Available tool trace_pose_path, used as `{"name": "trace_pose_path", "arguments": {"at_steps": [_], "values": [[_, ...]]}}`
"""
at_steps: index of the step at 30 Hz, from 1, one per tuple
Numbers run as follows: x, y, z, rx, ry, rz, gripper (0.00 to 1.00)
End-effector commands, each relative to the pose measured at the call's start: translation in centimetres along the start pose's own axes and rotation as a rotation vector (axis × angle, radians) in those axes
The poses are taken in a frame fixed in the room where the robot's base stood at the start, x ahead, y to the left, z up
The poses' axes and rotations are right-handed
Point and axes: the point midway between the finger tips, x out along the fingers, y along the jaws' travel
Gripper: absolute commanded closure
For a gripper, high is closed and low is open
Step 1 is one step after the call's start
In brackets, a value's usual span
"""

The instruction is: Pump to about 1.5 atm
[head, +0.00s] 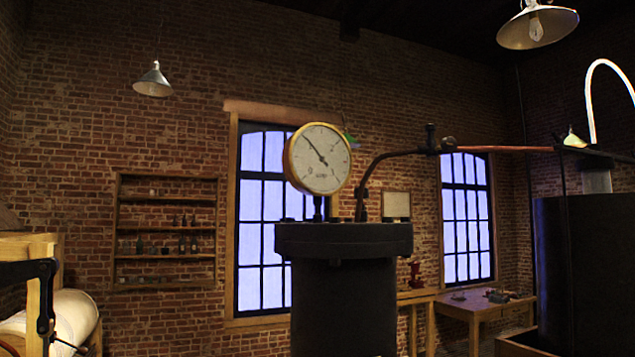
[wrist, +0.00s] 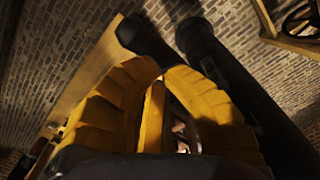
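A round brass-rimmed pressure gauge (head: 318,158) with a white face stands on top of a dark cylindrical vessel (head: 343,300) in the head view. Its dark needle points to the upper left; the scale figures are too small to read. My gripper (wrist: 165,70) shows only in the wrist view, as two yellow ribbed fingers with tips close together. A dark rod (wrist: 143,38) runs up to the fingertips, and a second dark cylinder (wrist: 205,48) lies beside it. Whether the fingers hold the rod is hidden. I cannot make out the pump for certain.
A dark bent pipe (head: 375,165) leads from the vessel to a copper pipe (head: 510,149) on the right. A large dark tank (head: 590,270) stands at the right. A wooden frame with a white roll (head: 65,320) is at the left. A workbench (head: 480,308) stands behind.

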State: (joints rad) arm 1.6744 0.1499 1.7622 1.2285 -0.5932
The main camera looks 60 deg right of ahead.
Motion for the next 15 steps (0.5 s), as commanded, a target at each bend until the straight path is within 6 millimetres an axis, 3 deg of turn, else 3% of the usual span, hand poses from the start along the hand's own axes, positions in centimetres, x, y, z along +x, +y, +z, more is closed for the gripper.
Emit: {"name": "trace_pose_path", "arguments": {"at_steps": [3,15], "values": [[2.4,0.0,0.0,0.000,-0.001,-0.001,1.00],[8.0,0.0,0.0,0.000,-0.002,-0.002,1.00]]}}
